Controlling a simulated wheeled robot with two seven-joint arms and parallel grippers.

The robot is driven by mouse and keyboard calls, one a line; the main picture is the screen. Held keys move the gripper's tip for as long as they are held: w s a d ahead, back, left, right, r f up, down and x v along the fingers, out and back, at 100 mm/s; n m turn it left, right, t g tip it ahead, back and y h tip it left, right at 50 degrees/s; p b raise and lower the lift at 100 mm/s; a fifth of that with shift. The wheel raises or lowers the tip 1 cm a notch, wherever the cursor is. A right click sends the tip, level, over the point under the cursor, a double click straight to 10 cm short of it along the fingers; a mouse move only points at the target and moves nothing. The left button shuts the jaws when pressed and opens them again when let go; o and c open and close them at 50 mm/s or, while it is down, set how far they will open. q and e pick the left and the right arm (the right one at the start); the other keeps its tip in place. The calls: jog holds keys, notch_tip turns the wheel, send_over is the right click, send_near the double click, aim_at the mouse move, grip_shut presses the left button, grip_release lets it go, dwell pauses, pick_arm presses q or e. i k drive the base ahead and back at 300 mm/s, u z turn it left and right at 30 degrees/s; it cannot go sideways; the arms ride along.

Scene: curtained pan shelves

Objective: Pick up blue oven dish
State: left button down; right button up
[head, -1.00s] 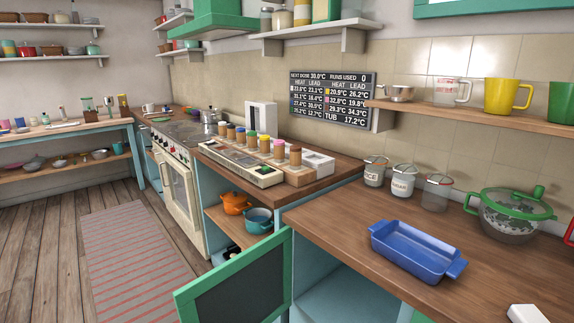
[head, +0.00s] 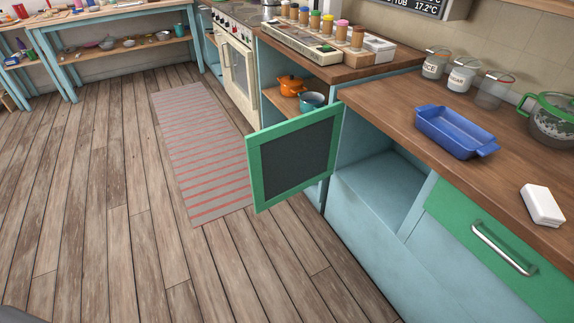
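The blue oven dish (head: 455,132) is a rectangular dish with a handle at each end. It sits upright and looks empty on the wooden counter (head: 395,97) at the right of the head view. Neither of my grippers shows in the head view, so their place relative to the dish cannot be seen.
A white block (head: 542,205) lies right of the dish. Jars (head: 461,76) and a green-lidded glass pot (head: 553,118) stand behind. A green cabinet door (head: 295,158) hangs open left of the counter. A drawer handle (head: 503,248) sticks out below.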

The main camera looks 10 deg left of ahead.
aim_at(460, 136)
jog(key=u, duration=1.65)
jog(key=i, duration=3.3)
jog(key=z, duration=3.85)
jog(key=i, duration=0.5)
jog(key=u, duration=0.05)
